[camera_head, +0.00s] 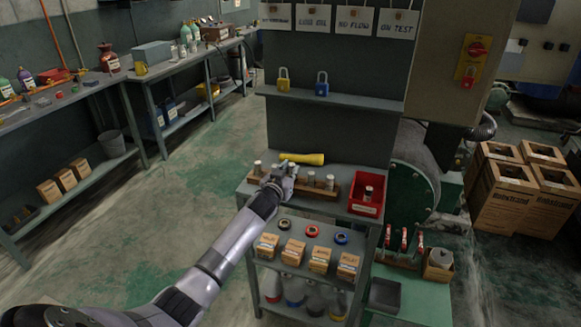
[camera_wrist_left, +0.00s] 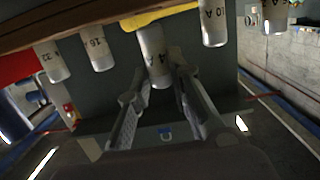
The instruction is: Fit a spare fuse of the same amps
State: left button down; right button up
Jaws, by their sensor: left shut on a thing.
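The wooden fuse rack (camera_head: 326,192) on the top shelf of the grey stand holds a row of white cylindrical fuses (camera_head: 330,182). My left gripper (camera_head: 284,178) is at the middle of the row. In the left wrist view my left gripper (camera_wrist_left: 158,92) is shut on a white fuse (camera_wrist_left: 153,48), whose label seems to read 4 A. Beside it are fuses marked 32 (camera_wrist_left: 53,62), 16 (camera_wrist_left: 98,52) and 10 A (camera_wrist_left: 213,25). A red tray (camera_head: 366,209) right of the rack holds another fuse (camera_head: 368,192), label unreadable. My right gripper is out of view.
A yellow torch (camera_head: 303,158) lies behind the rack. Two padlocks (camera_head: 322,84) stand on the ledge above. Small boxes (camera_head: 293,250) and tape rolls (camera_head: 312,231) fill the shelf below. A green machine (camera_head: 412,185) stands close on the right. The floor to the left is clear.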

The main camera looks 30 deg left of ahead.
pick_arm(q)
jog(key=shift+f+p+v, duration=0.1)
jog(key=shift+p+v, duration=0.7)
jog(key=shift+v, duration=0.45)
jog(key=shift+f+p+v, duration=0.15)
jog(key=shift+p+v, duration=0.6)
jog(key=shift+v, duration=0.45)
jog(key=shift+p+v, duration=0.4)
jog(key=shift+v, duration=0.6)
jog(key=shift+f, duration=0.25)
